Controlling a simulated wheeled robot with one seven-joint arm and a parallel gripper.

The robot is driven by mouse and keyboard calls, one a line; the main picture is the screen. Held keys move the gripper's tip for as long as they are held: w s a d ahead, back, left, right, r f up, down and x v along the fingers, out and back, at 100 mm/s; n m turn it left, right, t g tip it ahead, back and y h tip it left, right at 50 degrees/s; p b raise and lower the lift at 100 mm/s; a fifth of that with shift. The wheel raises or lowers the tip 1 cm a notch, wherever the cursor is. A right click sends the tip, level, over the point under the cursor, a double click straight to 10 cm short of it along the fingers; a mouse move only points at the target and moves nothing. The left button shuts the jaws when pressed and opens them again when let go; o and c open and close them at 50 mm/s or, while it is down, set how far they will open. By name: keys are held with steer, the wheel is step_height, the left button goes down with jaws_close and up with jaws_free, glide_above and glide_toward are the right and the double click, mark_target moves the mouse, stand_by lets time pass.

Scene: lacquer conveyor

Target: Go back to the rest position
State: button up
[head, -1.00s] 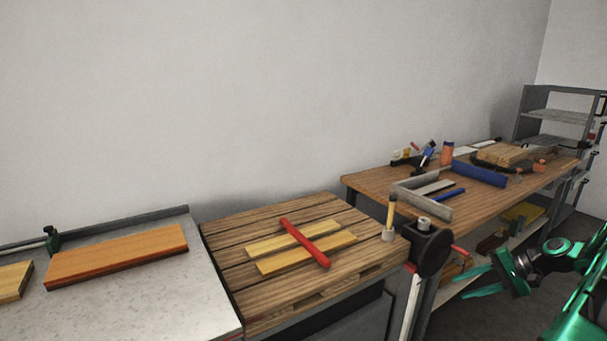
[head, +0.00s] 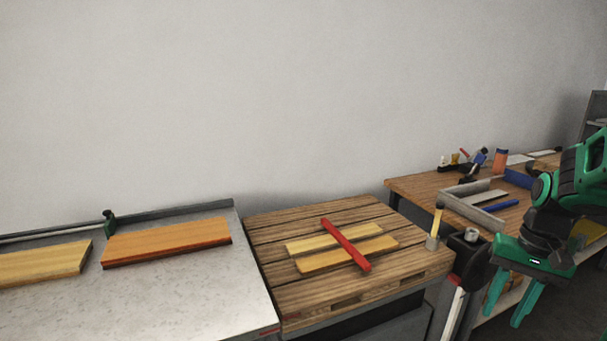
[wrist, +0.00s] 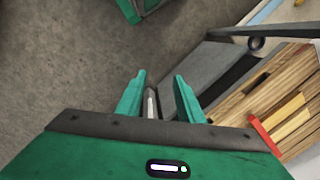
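My gripper (head: 509,299) is at the lower right of the head view, pointing down, in front of the workbench and to the right of the pallet. Its two green fingers are apart with nothing between them. In the wrist view my gripper (wrist: 160,98) also shows open and empty, above the grey floor, with the pallet's side at the right.
A slatted wooden pallet (head: 279,229) holds two pale boards and a red bar (head: 346,245). Left of it, a grey conveyor (head: 195,292) carries an orange board (head: 167,241) and a yellow board (head: 45,264). A tool-covered workbench (head: 420,190) stands behind my gripper.

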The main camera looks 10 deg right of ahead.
steer(key=s+a+r, duration=0.1)
steer(key=s+a, duration=0.1)
steer(key=s, duration=0.3)
steer(key=s+a+r+n+h, duration=0.1)
steer(key=s+a, duration=0.2)
steer(key=s, duration=0.3)
steer(key=shift+a+r, duration=0.25)
steer(key=shift+a, duration=0.1)
